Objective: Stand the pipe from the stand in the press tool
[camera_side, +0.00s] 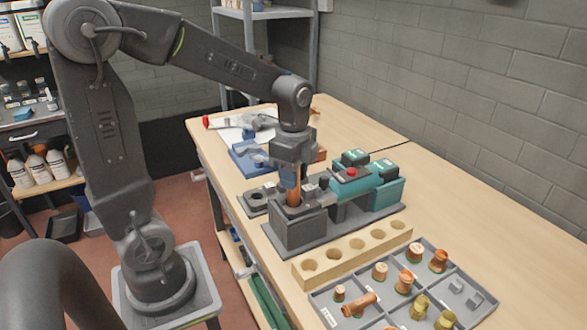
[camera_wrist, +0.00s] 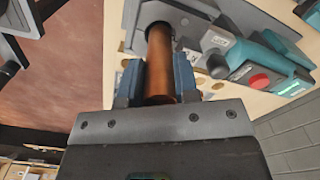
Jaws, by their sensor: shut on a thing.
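The copper pipe (camera_side: 293,193) is upright between the fingers of my gripper (camera_side: 290,178), which is shut on it. In the wrist view the pipe (camera_wrist: 160,52) runs from between the blue-grey fingers (camera_wrist: 157,82) to a grey part of the press tool. The press tool (camera_side: 300,232) has a grey base block and a teal body with a red button. The pipe's lower end is at the grey block's opening; how deep it sits is hidden. A low dark holder with a round hole (camera_side: 257,198), possibly the stand, lies left of the tool and looks empty.
A wooden block with several holes (camera_side: 352,252) lies in front of the press tool. A grey divided tray (camera_side: 448,292) with copper and brass fittings is at the front right. A blue item (camera_side: 247,160) and white sheets lie behind. The table's right side is clear.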

